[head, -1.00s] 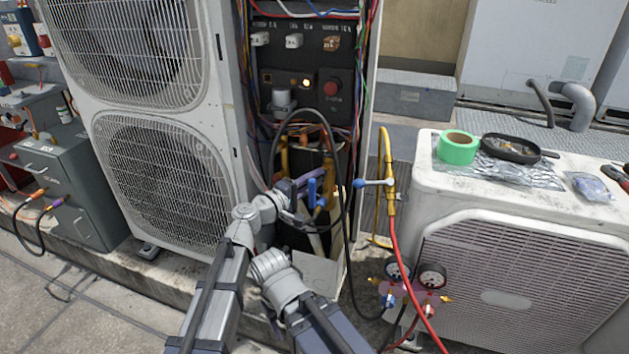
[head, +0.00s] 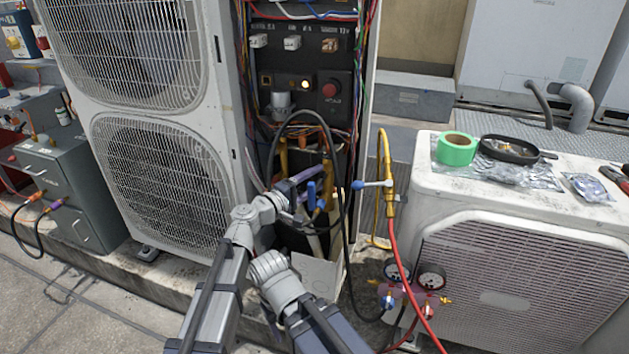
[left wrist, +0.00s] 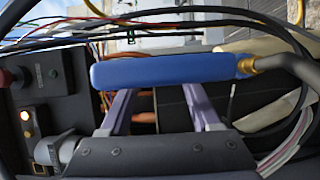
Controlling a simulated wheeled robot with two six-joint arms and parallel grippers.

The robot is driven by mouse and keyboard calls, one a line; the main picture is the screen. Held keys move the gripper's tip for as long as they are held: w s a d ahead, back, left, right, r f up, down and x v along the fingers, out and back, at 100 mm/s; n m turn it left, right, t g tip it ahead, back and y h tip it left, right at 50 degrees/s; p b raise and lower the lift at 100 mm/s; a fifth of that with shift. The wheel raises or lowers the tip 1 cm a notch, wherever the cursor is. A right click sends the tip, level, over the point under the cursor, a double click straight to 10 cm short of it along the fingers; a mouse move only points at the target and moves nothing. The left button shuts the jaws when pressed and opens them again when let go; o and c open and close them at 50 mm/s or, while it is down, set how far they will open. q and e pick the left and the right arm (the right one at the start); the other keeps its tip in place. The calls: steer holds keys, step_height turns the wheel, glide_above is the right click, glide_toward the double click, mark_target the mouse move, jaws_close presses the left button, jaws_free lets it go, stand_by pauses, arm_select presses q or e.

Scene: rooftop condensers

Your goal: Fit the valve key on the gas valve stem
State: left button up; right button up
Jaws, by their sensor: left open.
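My left gripper (head: 315,197) is open in front of the open electrical cabinet, its purple fingers pointing inward. A blue-handled bar with a brass collar and bent grey shaft, which looks like the valve key, crosses the fingertips in the left wrist view (left wrist: 170,70). It also shows as an upright blue piece (head: 311,190) by the fingers in the head view. The bar hides the fingertips; I cannot tell whether they touch it. I cannot make out the gas valve stem for certain. My right gripper is out of view.
A tall condenser (head: 160,185) stands left of the cabinet. A black hose (head: 345,235) loops close around my gripper. A red hose (head: 402,270) and gauges (head: 431,276) hang at right. A low condenser (head: 530,285) carries green tape (head: 457,149) and a black pan (head: 511,149).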

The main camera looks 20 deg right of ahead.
arm_select(q)
steer(key=s+a+f+m+g+y, duration=0.25)
steer(key=s+a+f+y, duration=0.35)
steer(key=a, duration=0.6)
steer(key=s+a+f+m+g+y, duration=0.2)
steer(key=s+a+f+g+y, duration=0.15)
steer(key=s+a+f, duration=0.7)
steer(key=s+a+f+m+g+y, duration=0.2)
steer(key=s+a+f+y, duration=0.3)
steer(key=a, duration=0.8)
steer(key=s+d+m+g+y+p, duration=0.15)
steer(key=s+d+m, duration=0.3)
steer(key=d, duration=0.55)
step_height(320, 180, up, 39)
steer(key=n+p, duration=0.1)
steer(key=p, duration=3.6)
steer(key=shift+s+f+y, duration=0.15)
steer(key=shift+s+y, duration=0.15)
steer(key=shift+s, duration=0.1)
